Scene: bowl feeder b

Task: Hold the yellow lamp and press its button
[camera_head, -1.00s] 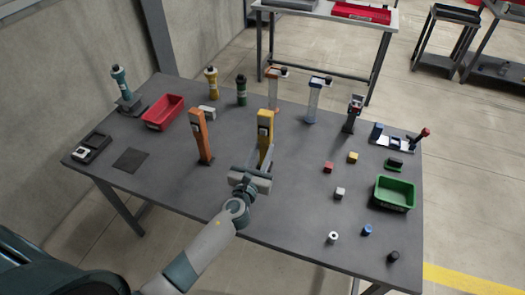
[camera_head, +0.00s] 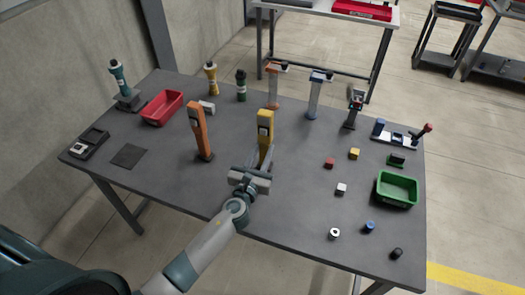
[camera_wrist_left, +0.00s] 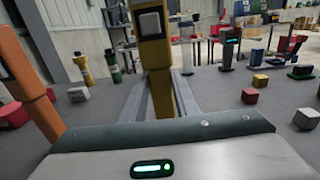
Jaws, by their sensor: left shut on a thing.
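The yellow lamp (camera_head: 265,122) stands tall near the middle of the table, with a pale square button (camera_wrist_left: 150,24) on its face turned to me. My left gripper (camera_head: 264,156) reaches in from the front and is shut on the lamp's lower shaft. In the left wrist view the lamp (camera_wrist_left: 158,55) rises upright between the two grey fingers of my left gripper (camera_wrist_left: 161,82). The lamp's foot is hidden behind the gripper. Nothing is seen touching the button. My right gripper is not in view.
An orange lamp-like post (camera_head: 199,130) stands close to the left. Behind are a red bin (camera_head: 162,108), a yellow torch-like thing (camera_head: 212,78) and a green one (camera_head: 241,87). Small cubes and a green bin (camera_head: 397,203) lie to the right.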

